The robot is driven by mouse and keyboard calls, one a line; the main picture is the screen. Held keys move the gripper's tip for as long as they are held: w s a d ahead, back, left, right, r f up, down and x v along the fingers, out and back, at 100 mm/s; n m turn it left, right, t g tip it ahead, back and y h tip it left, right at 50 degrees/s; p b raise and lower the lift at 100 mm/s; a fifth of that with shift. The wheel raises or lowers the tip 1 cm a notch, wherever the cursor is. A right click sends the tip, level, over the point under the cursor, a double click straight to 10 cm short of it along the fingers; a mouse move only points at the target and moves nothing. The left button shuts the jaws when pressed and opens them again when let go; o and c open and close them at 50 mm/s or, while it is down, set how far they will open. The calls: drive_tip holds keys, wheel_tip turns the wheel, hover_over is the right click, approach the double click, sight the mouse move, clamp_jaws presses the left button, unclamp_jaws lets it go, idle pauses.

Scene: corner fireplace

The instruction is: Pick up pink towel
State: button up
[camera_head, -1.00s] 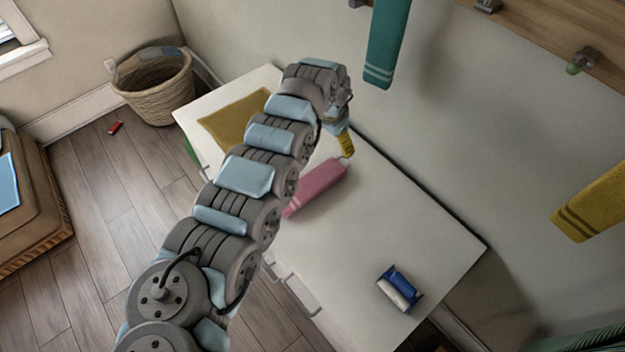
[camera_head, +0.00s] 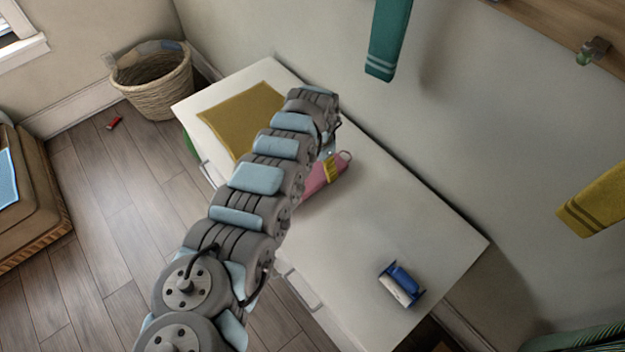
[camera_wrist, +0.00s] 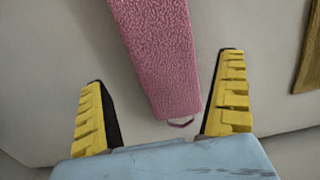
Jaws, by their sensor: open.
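The pink towel (camera_head: 318,182) lies on the white cabinet top, partly hidden behind my arm in the head view. In the wrist view the towel (camera_wrist: 162,55) runs from the top edge down toward my gripper, with a small loop at its near end. My gripper (camera_wrist: 165,100) is open, with a yellow-padded finger on either side of the towel's near end. Nothing is between the fingers but the end of the towel and the loop; I cannot tell the height above it. In the head view a yellow finger (camera_head: 332,170) shows over the towel.
On the white cabinet (camera_head: 390,215) lie a flat mustard cloth (camera_head: 232,115) and a blue and white item (camera_head: 402,284). A teal towel (camera_head: 388,40) and a yellow towel (camera_head: 597,200) hang along the wall. A wicker basket (camera_head: 153,88) stands on the floor.

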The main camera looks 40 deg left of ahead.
sight(317, 173)
drive_tip(key=shift+s+a+f+b, duration=0.1)
drive_tip(key=shift+f+b, duration=0.35)
drive_tip(key=shift+f, duration=1.05)
drive_tip(key=shift+s+a+f+b, duration=0.1)
drive_tip(key=shift+f+b, duration=0.3)
drive_tip(key=shift+f, duration=1.1)
drive_tip(key=c, duration=1.1)
